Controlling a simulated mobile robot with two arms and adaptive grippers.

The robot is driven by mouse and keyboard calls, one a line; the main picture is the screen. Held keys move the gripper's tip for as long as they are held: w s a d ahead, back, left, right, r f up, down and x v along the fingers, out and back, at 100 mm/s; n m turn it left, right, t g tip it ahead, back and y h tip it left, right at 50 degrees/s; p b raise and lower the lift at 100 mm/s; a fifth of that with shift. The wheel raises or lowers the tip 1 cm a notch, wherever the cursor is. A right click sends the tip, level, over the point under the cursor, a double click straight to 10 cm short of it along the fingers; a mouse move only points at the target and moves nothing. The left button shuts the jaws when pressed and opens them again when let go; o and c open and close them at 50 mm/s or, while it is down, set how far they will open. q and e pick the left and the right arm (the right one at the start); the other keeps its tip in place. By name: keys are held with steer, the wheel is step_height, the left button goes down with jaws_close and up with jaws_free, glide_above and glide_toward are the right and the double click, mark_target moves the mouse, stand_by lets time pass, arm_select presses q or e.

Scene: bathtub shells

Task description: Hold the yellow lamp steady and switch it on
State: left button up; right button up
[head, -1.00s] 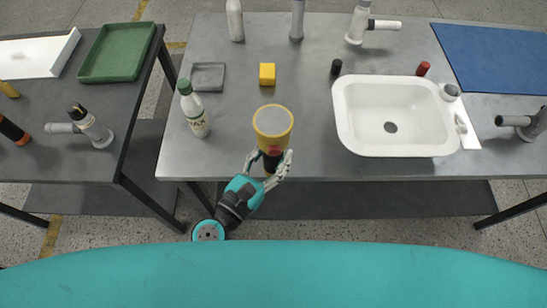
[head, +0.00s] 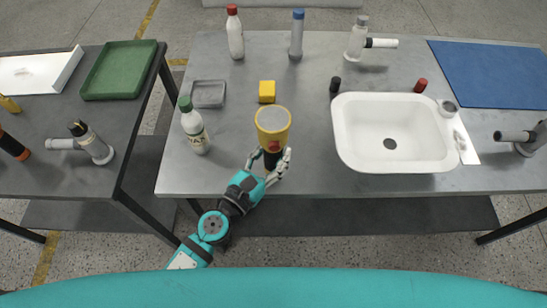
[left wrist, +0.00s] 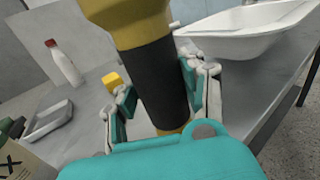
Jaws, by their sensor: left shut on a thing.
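The yellow lamp (head: 273,122) has a wide yellow head and a black grip. It stands about upright near the front edge of the table. My left gripper (head: 271,165) is shut around the black grip, below the head. In the left wrist view the black grip (left wrist: 157,85) sits between the two fingers of the left gripper (left wrist: 160,95), with yellow above and below it. A small red spot (head: 272,146), perhaps the switch, shows on the near side of the head. My right gripper is in neither view.
A white basin (head: 345,145) stands right of the lamp. A green-capped bottle (head: 195,128) stands at left, with a grey tray (head: 208,94) and yellow block (head: 267,92) behind. Bottles, a red cap (head: 420,85) and a blue mat (head: 495,72) lie farther back and right.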

arm_select(q)
steer(key=shift+w+f+b, duration=0.3)
steer(key=shift+w+f, duration=0.05)
steer(key=shift+w, duration=1.05)
steer(key=shift+w+f+b, duration=0.3)
steer(key=shift+w+f, duration=0.1)
steer(key=shift+w, duration=0.95)
steer(key=shift+w+f+b, duration=0.3)
steer(key=shift+w+f, duration=0.05)
steer(key=shift+w, duration=1.05)
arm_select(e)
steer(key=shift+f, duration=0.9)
arm_select(q)
steer(key=shift+f+b, duration=0.3)
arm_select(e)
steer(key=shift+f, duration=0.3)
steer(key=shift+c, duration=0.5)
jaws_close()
